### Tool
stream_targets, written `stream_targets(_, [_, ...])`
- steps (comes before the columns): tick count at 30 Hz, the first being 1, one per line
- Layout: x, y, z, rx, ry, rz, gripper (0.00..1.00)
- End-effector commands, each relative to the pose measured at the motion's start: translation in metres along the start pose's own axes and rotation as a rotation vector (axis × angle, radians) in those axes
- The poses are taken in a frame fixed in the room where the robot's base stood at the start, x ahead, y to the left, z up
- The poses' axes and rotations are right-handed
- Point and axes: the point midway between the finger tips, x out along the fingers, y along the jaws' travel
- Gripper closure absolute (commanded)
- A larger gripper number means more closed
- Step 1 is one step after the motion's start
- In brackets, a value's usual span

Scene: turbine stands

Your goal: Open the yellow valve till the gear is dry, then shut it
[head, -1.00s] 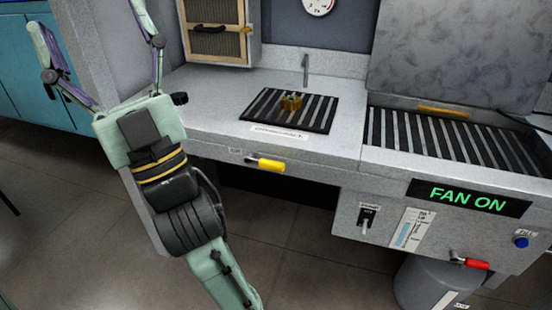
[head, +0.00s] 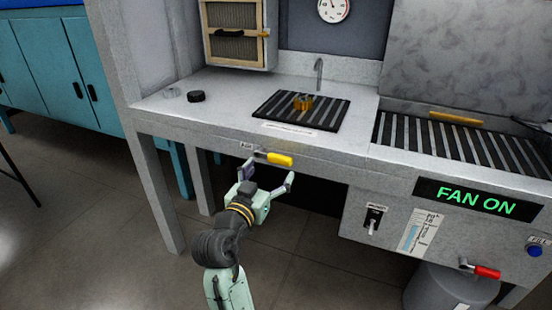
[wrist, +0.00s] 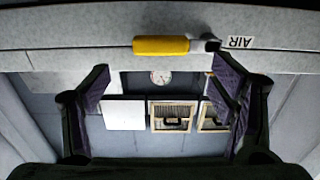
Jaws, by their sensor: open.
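The yellow valve handle (head: 280,160) lies level along the bench's front edge, beside a small "AIR" label. The wrist view shows the handle (wrist: 160,46) upside down, above and between my fingers in the picture. My gripper (head: 268,175) is open and empty just in front of and below the handle, with no visible contact. Its two fingers also frame the wrist view (wrist: 160,88). The brass-coloured gear (head: 303,102) sits on the black slatted grate (head: 266,110) under a thin metal nozzle (head: 318,74). I cannot tell whether the gear is wet.
A red-handled valve (head: 487,272), a lever switch (head: 373,220), a blue button (head: 534,251) and a "FAN ON" display (head: 478,199) are on the right panel. A black cap (head: 196,96) lies on the bench top. A grey bin (head: 450,288) stands below. Space under the bench is open.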

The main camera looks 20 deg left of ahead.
Motion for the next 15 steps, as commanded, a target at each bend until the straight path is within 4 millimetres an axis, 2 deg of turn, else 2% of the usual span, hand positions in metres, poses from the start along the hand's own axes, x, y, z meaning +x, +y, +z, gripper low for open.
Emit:
stream_targets(6, [0.04, 0.0, -0.002, 0.001, -0.001, 0.001, 0.22])
stream_targets(10, [0.055, -0.001, -0.002, 0.001, 0.0, -0.002, 0.22])
stream_targets(15, [0.063, -0.001, -0.001, 0.001, 0.001, -0.003, 0.22])
